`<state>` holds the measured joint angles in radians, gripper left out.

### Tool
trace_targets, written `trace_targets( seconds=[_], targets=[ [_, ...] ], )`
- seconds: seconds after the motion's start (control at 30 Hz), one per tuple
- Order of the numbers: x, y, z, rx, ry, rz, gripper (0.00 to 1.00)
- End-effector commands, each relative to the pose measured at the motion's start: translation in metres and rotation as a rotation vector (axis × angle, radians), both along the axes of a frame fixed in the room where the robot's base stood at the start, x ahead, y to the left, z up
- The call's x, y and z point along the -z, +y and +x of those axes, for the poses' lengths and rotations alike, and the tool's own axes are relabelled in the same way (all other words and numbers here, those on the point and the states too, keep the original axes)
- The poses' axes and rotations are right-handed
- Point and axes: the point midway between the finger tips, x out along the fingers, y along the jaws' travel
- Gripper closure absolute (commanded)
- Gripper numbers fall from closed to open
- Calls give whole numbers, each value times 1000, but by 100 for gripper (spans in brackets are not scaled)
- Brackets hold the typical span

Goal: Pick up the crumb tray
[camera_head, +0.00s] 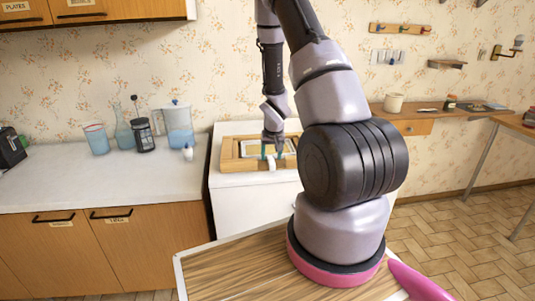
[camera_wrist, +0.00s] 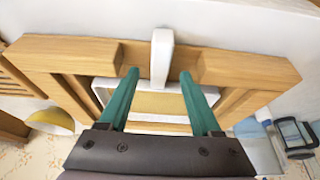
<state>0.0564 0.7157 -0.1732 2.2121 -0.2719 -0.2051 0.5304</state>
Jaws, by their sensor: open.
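The crumb tray (camera_wrist: 148,103) appears as a white-rimmed shallow piece with a tan inside, set within a wooden frame (camera_wrist: 60,52). A white handle (camera_wrist: 161,58) stands in the gap in the frame's front bar; it looks like part of the tray, but the join is unclear. In the head view the frame (camera_head: 231,163) sits on a white surface, with the white handle (camera_head: 271,164) at its front. My gripper (camera_wrist: 160,75) is open, its teal fingers apart on either side of the handle's line. The handle is not clasped. In the head view my gripper (camera_head: 272,152) is over the frame's front.
A white counter (camera_head: 100,180) at left holds a blue cup (camera_head: 96,138), a flask (camera_head: 124,136), a French press (camera_head: 143,136) and a water pitcher (camera_head: 176,125). A wooden-topped table edge (camera_head: 225,270) is in front. A wall shelf (camera_head: 415,127) is at right.

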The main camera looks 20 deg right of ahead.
Motion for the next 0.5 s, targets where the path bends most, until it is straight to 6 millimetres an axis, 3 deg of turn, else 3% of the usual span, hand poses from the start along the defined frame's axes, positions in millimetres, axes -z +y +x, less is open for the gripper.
trace_targets(
  seconds=[0.2, 0.47, 0.5],
  targets=[
    [25, -3, 10, -1, 1, 0, 35],
    [27, -3, 11, 0, 0, 0, 35],
    [27, -3, 11, 0, 0, 0, 46]
  ],
)
